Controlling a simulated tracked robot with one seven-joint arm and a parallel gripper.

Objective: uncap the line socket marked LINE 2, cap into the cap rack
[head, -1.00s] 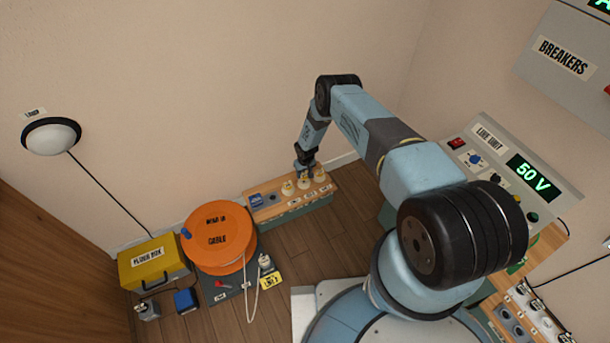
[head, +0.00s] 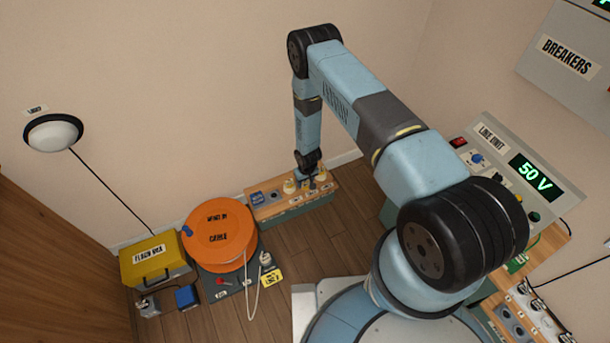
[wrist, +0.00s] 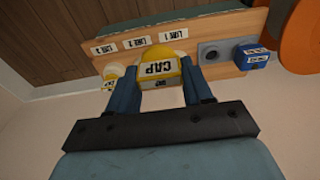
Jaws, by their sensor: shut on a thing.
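The socket box (head: 292,208) stands on the floor against the wall, wooden on top, with several sockets in a row. My gripper (head: 309,175) is over its middle socket position. In the wrist view, my gripper (wrist: 160,82) is shut on a yellow-and-white cap (wrist: 155,66) lettered CAP. The LINE 2 label (wrist: 137,42) lies just behind the held cap. Its socket is hidden. I cannot tell how far the held cap is clear of the box. I cannot identify the cap rack.
The orange cable reel (head: 219,250) and yellow box (head: 154,259) stand left of the box. The line unit (head: 500,150) and a bench with grey holders (head: 508,322) are right.

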